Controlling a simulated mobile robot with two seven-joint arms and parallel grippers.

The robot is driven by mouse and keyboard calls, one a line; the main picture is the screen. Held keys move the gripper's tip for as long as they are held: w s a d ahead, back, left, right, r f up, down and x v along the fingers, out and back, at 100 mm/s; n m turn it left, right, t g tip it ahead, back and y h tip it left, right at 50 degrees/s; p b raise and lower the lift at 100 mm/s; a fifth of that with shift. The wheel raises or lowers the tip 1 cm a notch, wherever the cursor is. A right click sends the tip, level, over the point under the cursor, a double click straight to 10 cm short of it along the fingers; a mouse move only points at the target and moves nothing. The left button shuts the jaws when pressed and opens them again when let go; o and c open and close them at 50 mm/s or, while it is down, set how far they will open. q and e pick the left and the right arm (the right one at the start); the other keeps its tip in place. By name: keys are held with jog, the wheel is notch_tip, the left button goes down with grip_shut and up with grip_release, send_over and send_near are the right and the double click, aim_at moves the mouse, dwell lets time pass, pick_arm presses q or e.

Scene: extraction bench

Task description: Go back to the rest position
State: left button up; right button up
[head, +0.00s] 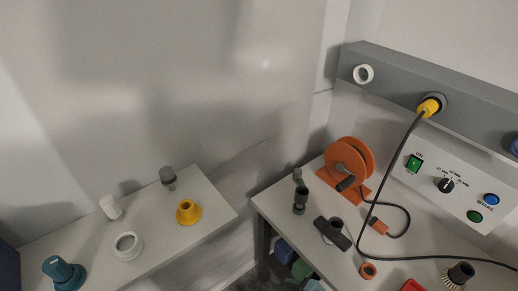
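Neither of my grippers shows in the head view, and no part of my arms can be made out. Whether they hold anything cannot be seen. The extraction bench (292,212) stands at the right. A yellow connector (429,106) sits in a port of the grey rail (395,78) above it, with a black cable (391,165) hanging from it down to the bench.
A white side table (160,247) at lower left bears a teal fitting (63,273), a white ring (127,246), a yellow flanged piece (187,212) and other small parts. An orange reel (346,162) and dark nozzles stand on the bench below a control panel (455,187). A gap separates both tables.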

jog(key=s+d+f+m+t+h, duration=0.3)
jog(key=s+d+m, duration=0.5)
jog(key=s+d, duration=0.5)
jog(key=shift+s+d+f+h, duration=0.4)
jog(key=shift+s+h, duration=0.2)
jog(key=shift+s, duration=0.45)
